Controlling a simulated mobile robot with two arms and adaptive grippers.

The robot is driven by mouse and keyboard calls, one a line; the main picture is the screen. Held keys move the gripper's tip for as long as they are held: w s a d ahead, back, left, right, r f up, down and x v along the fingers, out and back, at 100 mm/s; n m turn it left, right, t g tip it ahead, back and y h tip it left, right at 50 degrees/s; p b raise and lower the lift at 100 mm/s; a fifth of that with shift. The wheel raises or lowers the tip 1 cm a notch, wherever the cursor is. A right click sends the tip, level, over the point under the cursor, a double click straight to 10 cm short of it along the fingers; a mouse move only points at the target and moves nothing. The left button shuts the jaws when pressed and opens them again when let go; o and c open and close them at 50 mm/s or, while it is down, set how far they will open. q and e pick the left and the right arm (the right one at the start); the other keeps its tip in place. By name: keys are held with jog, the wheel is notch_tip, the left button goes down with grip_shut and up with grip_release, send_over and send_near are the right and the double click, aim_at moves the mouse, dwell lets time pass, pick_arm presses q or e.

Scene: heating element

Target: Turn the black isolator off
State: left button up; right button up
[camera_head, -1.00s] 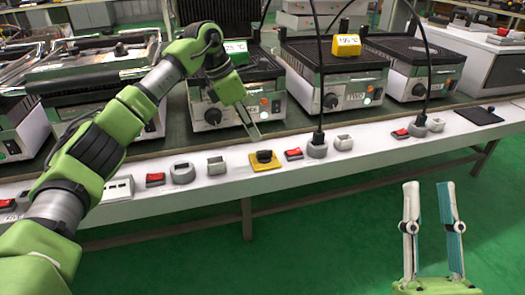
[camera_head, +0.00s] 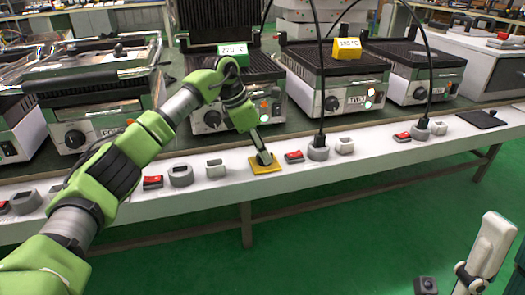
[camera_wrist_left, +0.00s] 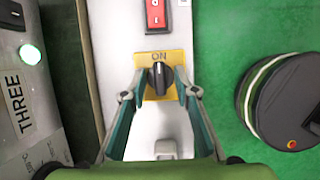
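The black isolator is a black knob (camera_wrist_left: 160,80) on a yellow plate (camera_wrist_left: 180,60) marked "ON". In the left wrist view its grip bar stands upright in the picture, in line with "ON". In the head view the yellow plate (camera_head: 267,170) lies on the white ledge, and the gripper mostly hides the knob. My left gripper (camera_head: 263,158) is down at the plate. In the left wrist view its fingers (camera_wrist_left: 160,85) are open, one on each side of the knob, with small gaps.
A red switch (camera_head: 293,157) and a grey round socket (camera_head: 318,152) with a cable sit right of the plate. A white block (camera_head: 216,169) is to its left. Grills (camera_head: 330,80) stand behind the ledge (camera_head: 380,153).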

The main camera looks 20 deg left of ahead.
pick_arm(q)
grip_shut()
